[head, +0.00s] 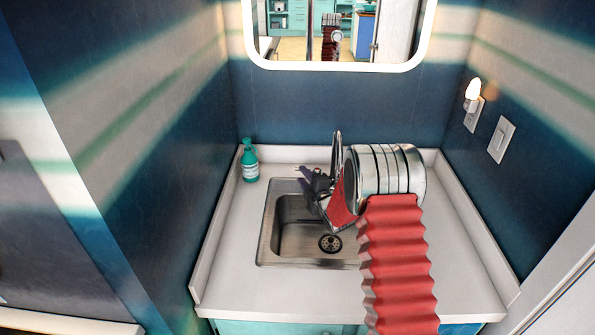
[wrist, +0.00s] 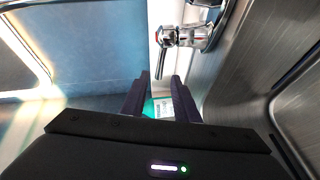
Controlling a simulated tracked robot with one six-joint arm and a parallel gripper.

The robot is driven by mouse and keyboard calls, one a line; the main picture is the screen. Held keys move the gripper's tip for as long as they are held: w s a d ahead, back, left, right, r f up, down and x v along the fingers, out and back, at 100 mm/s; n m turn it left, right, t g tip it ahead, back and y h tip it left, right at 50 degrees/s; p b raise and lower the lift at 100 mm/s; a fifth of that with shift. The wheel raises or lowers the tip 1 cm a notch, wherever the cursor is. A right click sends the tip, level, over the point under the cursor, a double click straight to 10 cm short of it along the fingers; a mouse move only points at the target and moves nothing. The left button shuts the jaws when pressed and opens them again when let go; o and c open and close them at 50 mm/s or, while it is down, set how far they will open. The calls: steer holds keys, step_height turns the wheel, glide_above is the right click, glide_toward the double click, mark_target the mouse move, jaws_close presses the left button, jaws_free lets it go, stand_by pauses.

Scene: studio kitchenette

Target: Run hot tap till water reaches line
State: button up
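The steel sink (head: 268,240) is set in the white counter. Its drain (head: 330,243) is uncovered, and the part of the basin in view looks dry. The chrome tap (wrist: 200,36) shows at the top of the wrist view. It has a lever with a red mark (wrist: 158,36) and a thin handle pointing down. No water stream shows. I see no fill line. My gripper (wrist: 160,82) is open and empty, its dark fingers apart and beside the lever in the picture, not visibly touching it. In the head view my gripper (head: 306,176) is over the sink's back left; my arm hides the sink's right part.
A green bottle (head: 250,162) with a white label stands at the counter's back left corner. It shows between my fingers, farther off, in the wrist view (wrist: 158,107). A mirror (head: 400,66) hangs above. A lit lamp (head: 473,92) and a switch (head: 501,139) are on the right wall.

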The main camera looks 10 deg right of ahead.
steer(key=shift+x, duration=2.95)
steer(key=shift+c, duration=0.3)
jaws_close()
steer(key=shift+f, duration=0.1)
